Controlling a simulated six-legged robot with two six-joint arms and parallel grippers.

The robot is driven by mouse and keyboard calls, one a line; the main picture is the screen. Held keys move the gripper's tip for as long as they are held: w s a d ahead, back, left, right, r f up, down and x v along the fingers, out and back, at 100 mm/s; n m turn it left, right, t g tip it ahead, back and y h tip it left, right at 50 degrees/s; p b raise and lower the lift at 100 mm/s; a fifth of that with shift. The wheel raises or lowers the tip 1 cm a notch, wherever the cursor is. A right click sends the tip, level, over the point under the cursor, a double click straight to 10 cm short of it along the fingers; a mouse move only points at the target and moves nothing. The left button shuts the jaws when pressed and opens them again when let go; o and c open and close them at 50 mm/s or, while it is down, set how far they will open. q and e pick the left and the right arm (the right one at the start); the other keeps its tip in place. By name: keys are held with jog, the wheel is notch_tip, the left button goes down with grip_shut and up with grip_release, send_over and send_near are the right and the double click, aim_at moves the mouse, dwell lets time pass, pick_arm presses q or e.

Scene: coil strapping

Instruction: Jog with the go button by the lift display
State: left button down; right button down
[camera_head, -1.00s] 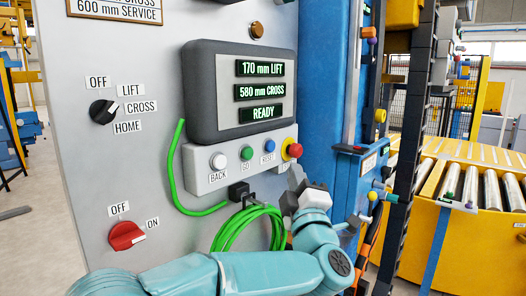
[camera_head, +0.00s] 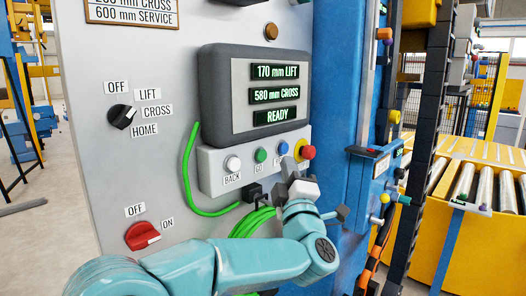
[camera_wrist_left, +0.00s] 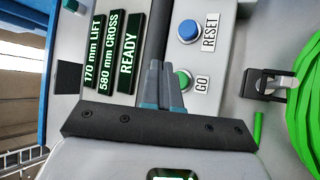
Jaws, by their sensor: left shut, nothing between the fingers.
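The green GO button (camera_head: 261,155) sits in the button row under the lift display (camera_head: 275,93), right of the white BACK button (camera_head: 233,163). The display reads 170 mm LIFT, 580 mm CROSS, READY. My left gripper (camera_head: 289,166) is shut and empty in front of the row's right part, near the blue RESET button (camera_head: 283,147), hiding part of the labels there. In the left wrist view the closed fingertips (camera_wrist_left: 155,64) appear beside the GO button (camera_wrist_left: 183,80), covering its edge; contact cannot be told. My right gripper is not in view.
A red stop knob (camera_head: 307,152) is at the row's right end. A green cable coil (camera_head: 252,221) hangs below. A black selector (camera_head: 122,116) and red switch (camera_head: 142,236) are on the left. A blue column (camera_head: 340,90) and yellow roller conveyor (camera_head: 470,255) stand right.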

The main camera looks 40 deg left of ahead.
aim_at(262, 156)
pick_arm(q)
jog(key=shift+w+a+b, duration=0.2)
jog(key=shift+a+b, duration=0.3)
jog(key=shift+a, duration=1.5)
dwell(0.4)
jog(key=shift+a+b, duration=0.4)
